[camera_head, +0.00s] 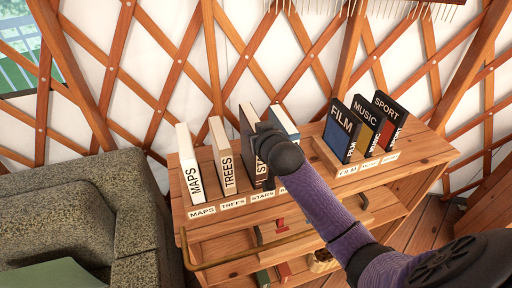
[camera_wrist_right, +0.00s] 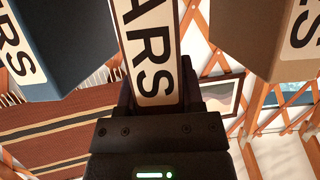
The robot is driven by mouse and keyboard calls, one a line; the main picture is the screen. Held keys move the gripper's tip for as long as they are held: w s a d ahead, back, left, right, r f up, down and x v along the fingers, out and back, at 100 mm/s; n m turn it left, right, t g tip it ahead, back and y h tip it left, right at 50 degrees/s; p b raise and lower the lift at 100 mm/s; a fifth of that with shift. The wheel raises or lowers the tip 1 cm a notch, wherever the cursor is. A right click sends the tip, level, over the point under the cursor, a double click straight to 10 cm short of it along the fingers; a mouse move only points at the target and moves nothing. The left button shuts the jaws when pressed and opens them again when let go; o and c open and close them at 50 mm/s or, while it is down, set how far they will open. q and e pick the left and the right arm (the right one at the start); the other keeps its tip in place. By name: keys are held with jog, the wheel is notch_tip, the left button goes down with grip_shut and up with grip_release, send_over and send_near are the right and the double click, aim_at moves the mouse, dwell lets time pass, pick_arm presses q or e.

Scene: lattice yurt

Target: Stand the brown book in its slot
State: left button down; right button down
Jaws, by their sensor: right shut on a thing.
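The brown book (camera_head: 250,133), marked STARS, stands about upright on the wooden shelf top, behind the STARS label (camera_head: 262,195). It is between the tan TREES book (camera_head: 223,155) and a blue book (camera_head: 284,122). My right gripper (camera_head: 268,142) is shut on the brown book from the front, covering part of its spine. In the right wrist view the spine of the brown book (camera_wrist_right: 151,50) is between the jaws, its lettering partly hidden. Its foot looks at slot level, but I cannot tell whether it rests fully on the bottom. My left gripper is not in view.
The cream MAPS book (camera_head: 189,165) stands at the left end. FILM (camera_head: 341,130), MUSIC and SPORT books stand in a holder at the right. A grey armchair (camera_head: 75,215) is left of the shelf. The neighbouring books are close on both sides of my gripper.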

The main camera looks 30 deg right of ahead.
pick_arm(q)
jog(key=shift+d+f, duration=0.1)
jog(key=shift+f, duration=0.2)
pick_arm(e)
notch_tip(320, 180, down, 2)
jog(key=shift+f, duration=0.1)
jog(key=c, duration=0.6)
grip_release()
jog(key=shift+f, duration=0.15)
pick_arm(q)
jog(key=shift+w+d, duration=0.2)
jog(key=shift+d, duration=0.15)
pick_arm(e)
jog(key=o, duration=0.4)
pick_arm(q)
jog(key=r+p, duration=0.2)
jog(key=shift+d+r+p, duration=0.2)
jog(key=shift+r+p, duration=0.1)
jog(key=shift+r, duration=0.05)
pick_arm(e)
jog(key=v, duration=1.2)
